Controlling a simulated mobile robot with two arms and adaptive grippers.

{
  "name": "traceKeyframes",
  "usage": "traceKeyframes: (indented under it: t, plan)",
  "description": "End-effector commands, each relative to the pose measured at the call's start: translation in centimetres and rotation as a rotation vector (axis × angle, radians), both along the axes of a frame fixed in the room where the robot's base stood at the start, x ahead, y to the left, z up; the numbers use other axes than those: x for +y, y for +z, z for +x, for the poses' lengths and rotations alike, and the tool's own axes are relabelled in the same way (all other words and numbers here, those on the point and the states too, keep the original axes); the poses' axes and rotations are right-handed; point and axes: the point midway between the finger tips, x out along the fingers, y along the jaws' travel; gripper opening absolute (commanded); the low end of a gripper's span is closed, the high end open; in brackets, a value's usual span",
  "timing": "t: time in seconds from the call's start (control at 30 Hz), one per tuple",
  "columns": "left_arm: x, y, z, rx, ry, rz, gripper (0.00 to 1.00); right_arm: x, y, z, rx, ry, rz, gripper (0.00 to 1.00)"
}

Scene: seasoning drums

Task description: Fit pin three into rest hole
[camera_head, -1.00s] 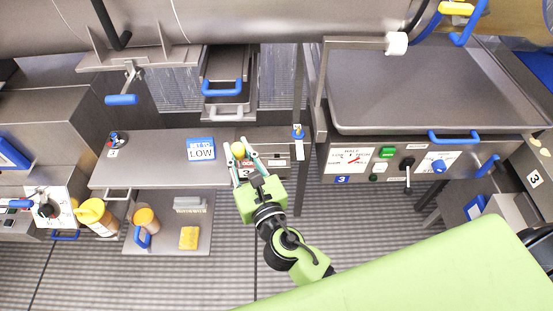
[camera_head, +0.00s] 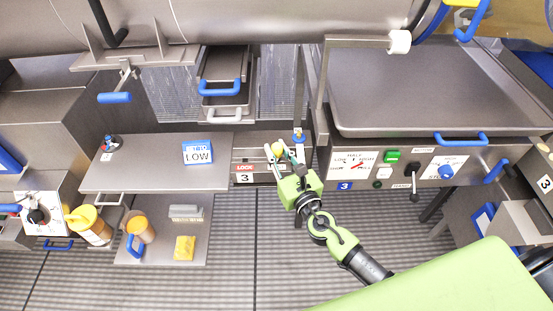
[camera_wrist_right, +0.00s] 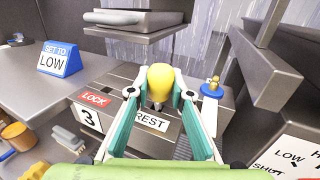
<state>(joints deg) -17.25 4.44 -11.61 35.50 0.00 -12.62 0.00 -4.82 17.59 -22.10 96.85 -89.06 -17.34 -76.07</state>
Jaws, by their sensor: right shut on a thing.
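My right gripper (camera_head: 281,153) is shut on pin three, whose yellow knob (camera_head: 278,149) shows between the fingertips. In the right wrist view the yellow knob (camera_wrist_right: 160,80) sits between the teal-padded fingers (camera_wrist_right: 160,98), with a grey part below it. The lock block (camera_head: 258,160) carries a red LOCK label, a "3" and, in the wrist view, a REST label (camera_wrist_right: 150,118). The knob is over the REST end of the block. The rest hole is hidden behind the pin and fingers, so I cannot tell whether the pin is in it. My left gripper is not in view.
A small brass-and-blue fitting (camera_wrist_right: 212,88) stands right of the block. A grey shelf (camera_head: 155,165) with a blue SET TO LOW sign (camera_head: 198,152) lies left. A control panel (camera_head: 400,172) with knobs is right. A post (camera_head: 299,90) rises behind.

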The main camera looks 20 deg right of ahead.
Motion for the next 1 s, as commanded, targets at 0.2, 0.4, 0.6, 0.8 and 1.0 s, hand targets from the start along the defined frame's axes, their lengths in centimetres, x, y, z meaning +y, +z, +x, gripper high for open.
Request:
traceKeyframes:
  t: [0.2,0.4,0.6,0.8,1.0]
  plan:
    - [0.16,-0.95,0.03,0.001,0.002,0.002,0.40,0.14,-1.56,-0.05,-0.001,0.002,0.002,0.00]
    - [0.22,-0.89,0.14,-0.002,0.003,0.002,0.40,0.17,-1.43,-0.05,-0.003,0.003,0.003,0.00]
    - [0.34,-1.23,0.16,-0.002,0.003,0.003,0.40,0.18,-1.72,-0.03,-0.003,0.003,0.003,0.32]
    - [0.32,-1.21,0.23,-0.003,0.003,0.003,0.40,0.19,-1.69,-0.03,-0.004,0.003,0.003,0.36]
    - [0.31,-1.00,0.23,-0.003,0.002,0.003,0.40,0.19,-1.45,-0.02,-0.004,0.003,0.003,0.36]
